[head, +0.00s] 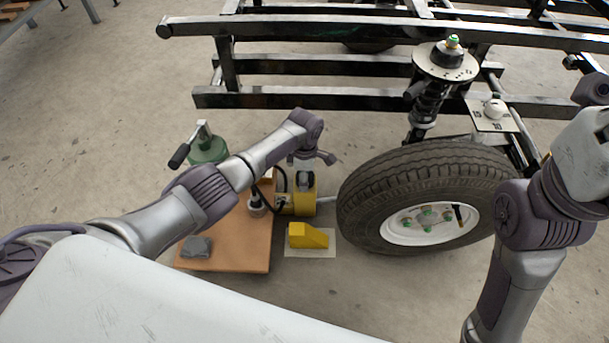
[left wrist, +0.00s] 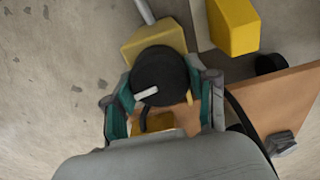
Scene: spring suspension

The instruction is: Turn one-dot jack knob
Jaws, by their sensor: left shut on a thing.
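The yellow jack (head: 303,200) stands between a brown board and the tyre; its yellow body (left wrist: 152,46) also shows in the left wrist view. Its round black knob (left wrist: 158,72) carries a white bar mark. My left gripper (head: 305,178) reaches down over the jack. In the left wrist view, the teal fingers of my left gripper (left wrist: 163,108) sit on both sides of the knob, shut on it. I cannot make out any dot on the jack. My right arm is at the right; its gripper is not in view.
A yellow wedge (head: 306,236) lies on a pale sheet. The large tyre (head: 365,200) stands right of the jack, with the black frame (head: 290,98) behind.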

